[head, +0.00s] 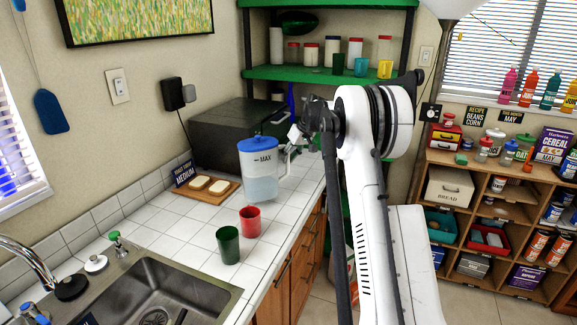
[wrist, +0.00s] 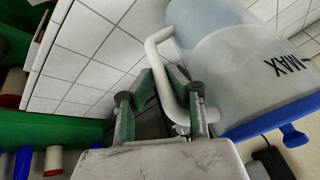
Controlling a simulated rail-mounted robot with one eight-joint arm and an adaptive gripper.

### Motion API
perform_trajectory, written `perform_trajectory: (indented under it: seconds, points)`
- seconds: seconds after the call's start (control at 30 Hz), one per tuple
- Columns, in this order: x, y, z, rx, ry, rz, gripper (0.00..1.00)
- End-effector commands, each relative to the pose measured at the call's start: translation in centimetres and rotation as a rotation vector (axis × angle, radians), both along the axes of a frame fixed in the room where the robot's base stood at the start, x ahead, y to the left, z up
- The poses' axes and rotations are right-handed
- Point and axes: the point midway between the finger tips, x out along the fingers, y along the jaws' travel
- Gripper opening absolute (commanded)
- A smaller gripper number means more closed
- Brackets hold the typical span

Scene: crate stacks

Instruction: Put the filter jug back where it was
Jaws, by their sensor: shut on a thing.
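The filter jug (head: 261,183) is clear with a blue lid, a white handle and a "MAX" mark, and holds water. In the head view it is upright over the white tiled counter, in front of the dark box. I cannot tell whether its base touches the tiles. My gripper (head: 297,135) is at its right, partly hidden by my arm. In the wrist view my gripper (wrist: 165,104) is shut on the white handle, with a finger on each side. The jug (wrist: 235,50) fills the upper right there, turned on its side by the camera angle.
A red cup (head: 250,222) and a green cup (head: 228,245) stand close in front of the jug. A bread board (head: 208,197) lies to its left, beside a "MEDIUM" sign (head: 184,173). The dark box (head: 225,135) stands behind. The sink (head: 165,295) is front left.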

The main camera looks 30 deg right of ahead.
Motion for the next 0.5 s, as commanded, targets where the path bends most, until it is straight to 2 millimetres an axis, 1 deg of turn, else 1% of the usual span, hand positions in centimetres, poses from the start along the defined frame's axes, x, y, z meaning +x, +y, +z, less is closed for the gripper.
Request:
perform_trajectory:
  seconds: [0.2,0.27,0.5]
  points:
    - [0.0,0.0,-2.7,0.001,0.000,0.000,0.00]
    - [0.0,0.1,-3.2,0.001,-0.001,0.000,0.00]
    - [0.0,0.1,-3.6,0.001,-0.001,0.000,0.00]
